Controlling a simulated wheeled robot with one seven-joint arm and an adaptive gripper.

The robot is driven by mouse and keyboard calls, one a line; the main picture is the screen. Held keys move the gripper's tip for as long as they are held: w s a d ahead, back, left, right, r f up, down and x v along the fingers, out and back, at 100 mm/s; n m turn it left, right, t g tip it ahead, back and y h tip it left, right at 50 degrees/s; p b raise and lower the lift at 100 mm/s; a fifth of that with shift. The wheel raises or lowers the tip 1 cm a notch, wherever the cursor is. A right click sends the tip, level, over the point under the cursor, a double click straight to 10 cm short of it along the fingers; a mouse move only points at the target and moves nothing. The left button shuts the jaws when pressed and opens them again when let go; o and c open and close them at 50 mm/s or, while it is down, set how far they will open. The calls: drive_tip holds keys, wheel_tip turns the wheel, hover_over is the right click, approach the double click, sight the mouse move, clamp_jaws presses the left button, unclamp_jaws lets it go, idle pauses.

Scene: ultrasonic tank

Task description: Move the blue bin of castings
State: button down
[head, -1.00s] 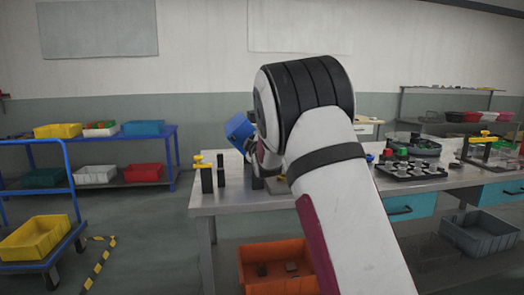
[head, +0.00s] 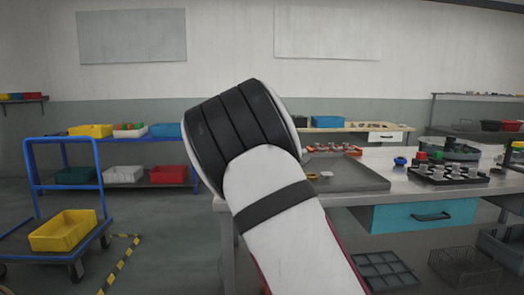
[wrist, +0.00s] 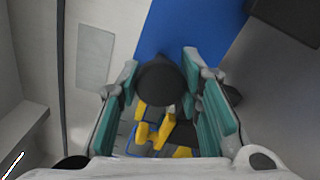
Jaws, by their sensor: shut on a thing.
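My gripper (wrist: 160,75) shows in the wrist view with its two teal-padded fingers, one on each side of a dark rounded thing (wrist: 158,85). A flat blue surface (wrist: 190,25), which looks like the blue bin, lies tilted just past the fingertips. The gripper is shut; exactly where it grips the bin is hard to see. Yellow and black parts show below, between the fingers, and I cannot tell what they are. In the head view my raised arm hides the gripper and what it holds. No castings can be made out.
A grey worktable (head: 400,190) stands at right, with a grey tray (head: 345,178) and a black fixture board (head: 450,178) on it. At left are a blue trolley with a yellow bin (head: 62,230) and a blue shelf of bins (head: 150,183). Open floor lies between.

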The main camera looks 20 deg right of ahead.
drive_tip(key=shift+a+f+n, duration=0.1)
drive_tip(key=shift+f+n, duration=0.15)
drive_tip(key=shift+n, duration=0.05)
idle(0.4)
drive_tip(key=c, duration=1.1)
unclamp_jaws()
drive_tip(key=shift+f, duration=0.1)
drive_tip(key=shift+a, duration=0.1)
drive_tip(key=v, duration=1.2)
